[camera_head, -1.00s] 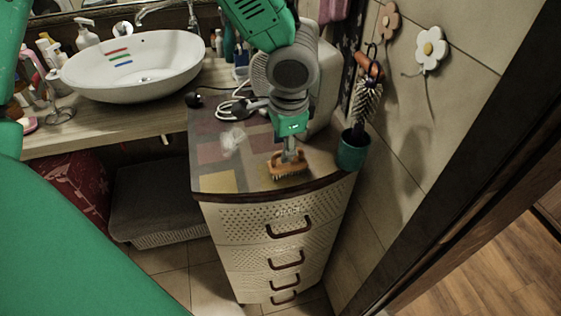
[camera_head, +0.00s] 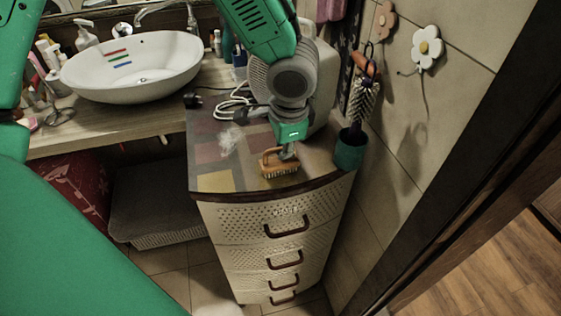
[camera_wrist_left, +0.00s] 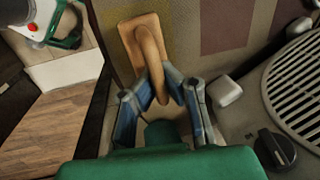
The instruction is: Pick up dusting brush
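The dusting brush (camera_head: 279,162), with a wooden back, arched handle and pale bristles, sits at the front of the drawer cabinet's top. My left gripper (camera_head: 287,152) comes down on it from above. In the left wrist view the brush (camera_wrist_left: 136,35) lies with its handle between the fingertips of my left gripper (camera_wrist_left: 158,74). The fingertips lean inward and appear to touch both sides of the handle. The bristles are hidden in that view. I see no lift clearly. My right gripper is not in view.
The drawer cabinet (camera_head: 205,180) stands by a tiled wall. A teal cup (camera_head: 349,152) and a hanging round brush (camera_head: 362,100) are close on the right. A grey appliance (camera_head: 322,70) and white cable (camera_head: 232,107) lie behind. A sink (camera_head: 130,82) is at left.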

